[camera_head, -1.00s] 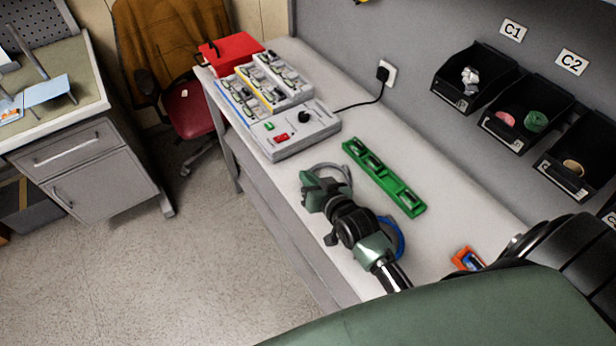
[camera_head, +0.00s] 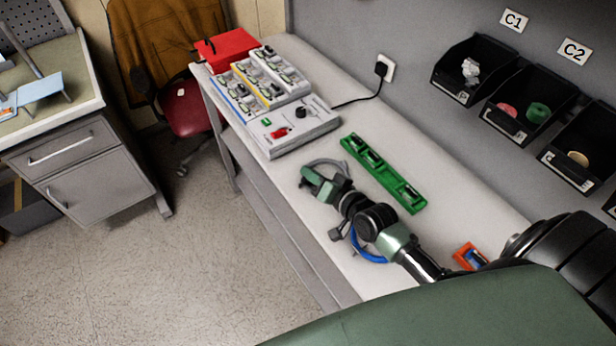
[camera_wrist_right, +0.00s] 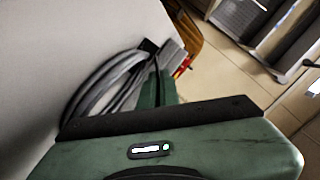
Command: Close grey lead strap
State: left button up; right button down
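A grey lead lies coiled on the bench beside my right gripper (camera_head: 318,184); its grey loop (camera_head: 328,163) shows just behind the fingers in the head view. In the right wrist view the grey coil (camera_wrist_right: 98,92) lies left of the green fingers (camera_wrist_right: 157,90), with a dark strap-like piece (camera_wrist_right: 150,46) just beyond the tips. The fingers look close together, but whether anything is between them cannot be told. The strap's fastening is too small to make out. My left gripper is out of view.
A blue lead (camera_head: 366,250) lies partly under my right wrist. A green tray (camera_head: 383,172) lies close behind the gripper. A grey control box (camera_head: 300,125) and a red box (camera_head: 228,48) stand further along. An orange item (camera_head: 468,256) lies nearer me. Black bins (camera_head: 475,70) hang on the wall.

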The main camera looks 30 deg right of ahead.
jog(key=shift+f, duration=0.1)
jog(key=c, duration=1.6)
grip_release()
jog(key=shift+d, duration=0.1)
jog(key=shift+c, duration=0.2)
notch_tip(320, 180, up, 20)
